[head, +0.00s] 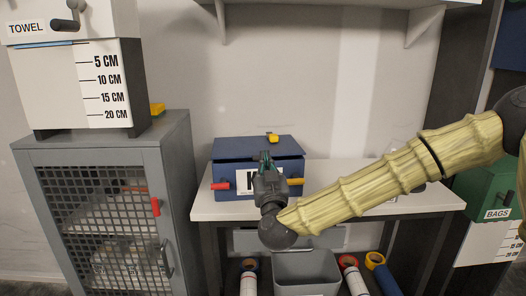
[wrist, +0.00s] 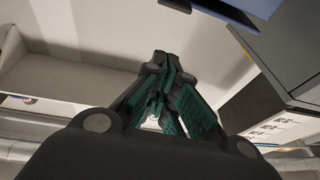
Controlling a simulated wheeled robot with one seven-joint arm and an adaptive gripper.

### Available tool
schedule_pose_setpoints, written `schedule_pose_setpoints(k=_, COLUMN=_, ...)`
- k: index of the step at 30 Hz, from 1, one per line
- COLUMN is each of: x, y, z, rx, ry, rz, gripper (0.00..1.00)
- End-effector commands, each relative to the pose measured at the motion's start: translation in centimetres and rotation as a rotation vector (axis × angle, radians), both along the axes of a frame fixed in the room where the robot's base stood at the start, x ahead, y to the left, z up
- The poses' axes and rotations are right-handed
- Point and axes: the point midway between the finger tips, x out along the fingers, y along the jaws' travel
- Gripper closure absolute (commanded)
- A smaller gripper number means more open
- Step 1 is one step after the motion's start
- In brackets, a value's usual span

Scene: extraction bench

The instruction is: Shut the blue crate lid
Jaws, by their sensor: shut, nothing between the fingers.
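The blue crate (head: 228,173) stands on the white bench, with a white label partly hidden behind my gripper. Its blue lid (head: 235,149) shows above the front, with a yellow tab (head: 272,137) at its far upper edge. I cannot tell how far the lid is raised. A red piece (head: 220,186) and a yellow piece sit low at the crate's front. My gripper (head: 265,156) is shut and empty, pointing up in front of the crate's middle and overlapping the lid in the picture. In the wrist view its green-padded fingers (wrist: 160,60) come together at the tips.
A grey mesh-door cabinet (head: 178,160) stands left of the bench (head: 208,208), with a white towel box (head: 50,30) above it. A grey bin (head: 305,268) and several rolls are below. A green bags box (head: 484,190) is at right. A wall shelf (head: 300,2) hangs above.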

Motion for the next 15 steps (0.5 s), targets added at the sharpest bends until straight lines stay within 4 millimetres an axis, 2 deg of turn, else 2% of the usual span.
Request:
schedule_pose_setpoints(k=5, x=1.9, y=0.2, z=0.6, rx=0.003, ry=-0.001, rz=-0.001, gripper=1.0)
schedule_pose_setpoints(k=15, x=7.2, y=0.9, z=2.1, rx=0.003, ry=-0.001, rz=-0.002, gripper=1.0)
